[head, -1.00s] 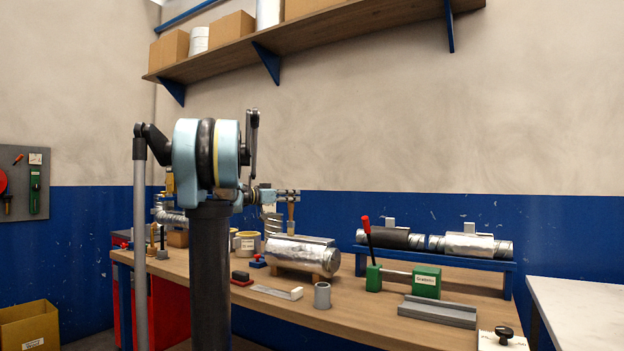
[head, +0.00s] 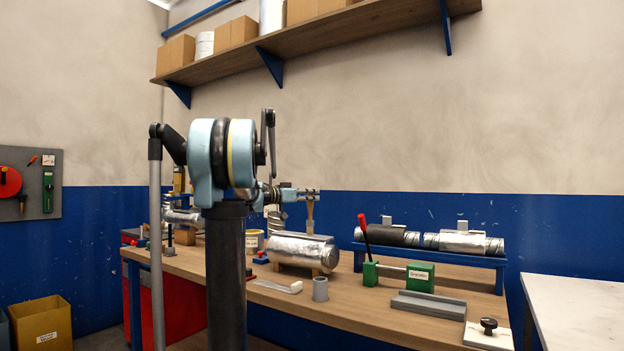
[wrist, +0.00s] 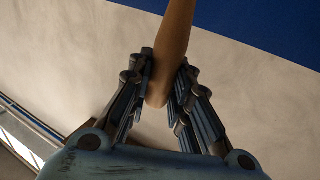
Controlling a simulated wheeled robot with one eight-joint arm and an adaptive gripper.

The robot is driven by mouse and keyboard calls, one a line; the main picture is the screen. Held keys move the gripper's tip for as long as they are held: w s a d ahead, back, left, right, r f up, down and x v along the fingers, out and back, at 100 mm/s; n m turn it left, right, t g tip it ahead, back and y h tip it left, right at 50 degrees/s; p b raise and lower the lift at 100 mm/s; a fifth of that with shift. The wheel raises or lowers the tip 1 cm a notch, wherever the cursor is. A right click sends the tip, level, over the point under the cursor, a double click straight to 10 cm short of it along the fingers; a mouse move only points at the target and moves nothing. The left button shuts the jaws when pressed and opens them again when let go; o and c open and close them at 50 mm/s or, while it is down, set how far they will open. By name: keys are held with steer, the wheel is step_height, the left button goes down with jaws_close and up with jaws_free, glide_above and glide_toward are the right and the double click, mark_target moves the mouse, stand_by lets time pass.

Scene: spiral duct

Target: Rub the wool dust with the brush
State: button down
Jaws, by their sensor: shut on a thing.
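My gripper (head: 312,192) is shut on the brush (head: 310,213), which hangs roughly upright with its head down. In the wrist view my gripper (wrist: 160,88) has its fingers on both sides of the brush's wooden handle (wrist: 173,45). The brush's lower end is just above or at the top of a silvery foil-covered duct (head: 302,254) on the workbench; I cannot tell whether they touch. The wool dust cannot be made out at this size.
The wooden workbench (head: 345,309) carries a grey cup (head: 320,289), a green clamp with a red-handled lever (head: 420,277), a grey channel (head: 428,305) and a blue rack (head: 430,254) of duct pieces. A white table (head: 580,300) stands at the right.

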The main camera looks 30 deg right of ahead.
steer(key=shift+w+r, duration=0.3)
steer(key=shift+r, duration=0.6)
steer(key=shift+s+r, duration=0.2)
steer(key=shift+r, duration=2.75)
steer(key=shift+w, duration=0.1)
